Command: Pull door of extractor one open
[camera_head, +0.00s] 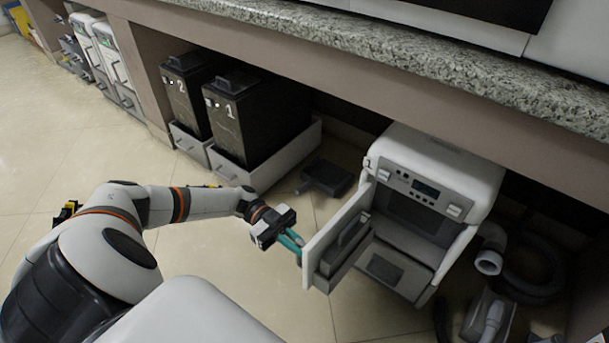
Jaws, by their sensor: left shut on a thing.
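Extractor one (440,162) is a white box-shaped machine marked "1" with a small dark display, standing on the floor under the counter. Its door (318,238) is swung open toward the left, and the dark inside of the machine shows. My left gripper (292,240) reaches in from the left and has its teal fingers at the outer face of the door. It is shut on the door's handle, which the fingers hide.
Black bins marked "1" (255,118) and "2" (186,92) stand in grey drawers left of the extractor. A dark object (325,178) lies on the floor behind the door. The granite counter (400,50) overhangs. Open floor is at the left.

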